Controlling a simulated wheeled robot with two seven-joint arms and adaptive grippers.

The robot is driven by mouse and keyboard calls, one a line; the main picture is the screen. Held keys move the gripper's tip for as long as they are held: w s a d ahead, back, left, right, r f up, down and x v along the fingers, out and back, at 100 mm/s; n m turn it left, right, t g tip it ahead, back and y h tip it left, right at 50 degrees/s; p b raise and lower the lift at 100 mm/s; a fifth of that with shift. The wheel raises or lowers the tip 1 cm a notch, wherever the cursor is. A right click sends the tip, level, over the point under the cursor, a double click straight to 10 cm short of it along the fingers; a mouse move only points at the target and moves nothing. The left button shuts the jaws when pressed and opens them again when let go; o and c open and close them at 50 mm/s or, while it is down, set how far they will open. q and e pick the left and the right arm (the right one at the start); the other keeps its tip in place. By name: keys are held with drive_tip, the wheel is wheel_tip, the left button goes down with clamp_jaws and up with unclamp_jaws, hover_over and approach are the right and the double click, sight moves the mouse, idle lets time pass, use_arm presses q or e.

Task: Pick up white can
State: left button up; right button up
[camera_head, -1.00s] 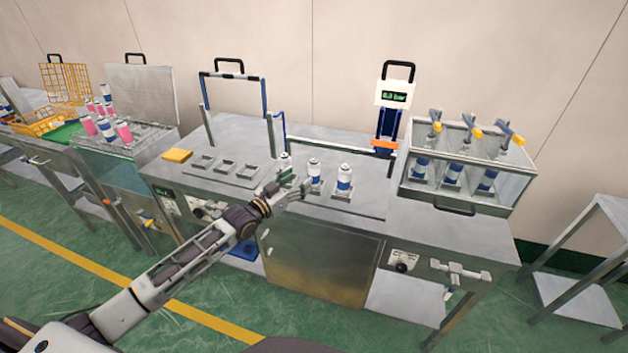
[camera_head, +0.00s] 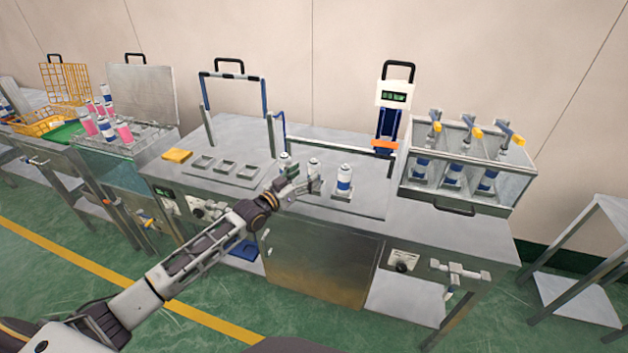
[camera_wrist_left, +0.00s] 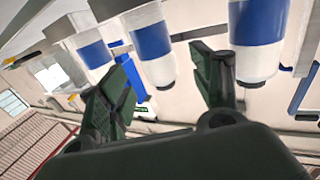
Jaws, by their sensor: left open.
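Three white cans with blue bands stand upright on the metal workbench: a left can (camera_head: 285,162), a middle can (camera_head: 313,165) and a right can (camera_head: 345,178). My left gripper (camera_head: 306,184) is open at the middle can and hides its lower part; part of the left can is hidden too. In the left wrist view my open fingers (camera_wrist_left: 160,62) spread with one white can (camera_wrist_left: 150,42) in the gap between them. Another can (camera_wrist_left: 258,32) shows larger at the right, and a third (camera_wrist_left: 92,52) at the left. Contact cannot be told.
A fixture plate with square recesses (camera_head: 226,168) and a yellow block (camera_head: 177,156) lie left of the cans. A gauge stand (camera_head: 394,94) stands behind, right. A clear case with several cans (camera_head: 468,170) stands at the right. The bench front right of the cans is clear.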

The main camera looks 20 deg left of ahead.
sight(310, 170)
use_arm(q)
drive_tip(key=shift+r+x, duration=0.15)
drive_tip(key=shift+x, duration=0.7)
drive_tip(key=shift+r+x, duration=0.15)
drive_tip(key=shift+x, duration=1.55)
clamp_jaws()
